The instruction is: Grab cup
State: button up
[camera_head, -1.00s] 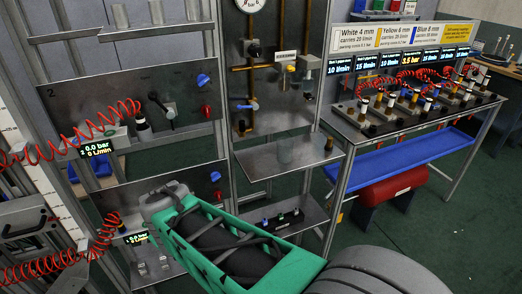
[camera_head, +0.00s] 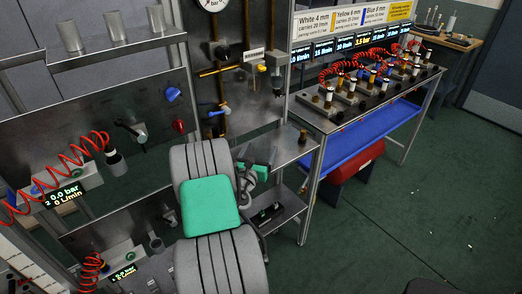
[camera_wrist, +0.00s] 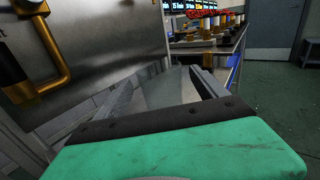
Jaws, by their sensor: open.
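My gripper (camera_head: 250,184) is partly hidden behind my arm, beside the middle metal shelf, well to the right of and below the upper cups. It is open, and I see nothing held in it.
The middle shelf (camera_head: 285,150) is mostly bare, with one small dark fitting (camera_head: 303,137). A panel with brass pipes (camera_wrist: 45,78) stands close at left in the wrist view. A red coiled hose (camera_head: 75,170) hangs at left. A bench with a blue tray (camera_head: 365,133) stands right; green floor there is open.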

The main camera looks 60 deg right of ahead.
jog(key=shift+w+d, duration=0.15)
jog(key=shift+d, duration=1.1)
jog(key=shift+a, duration=0.1)
jog(key=shift+c, duration=0.4)
jog(key=c, duration=1.4)
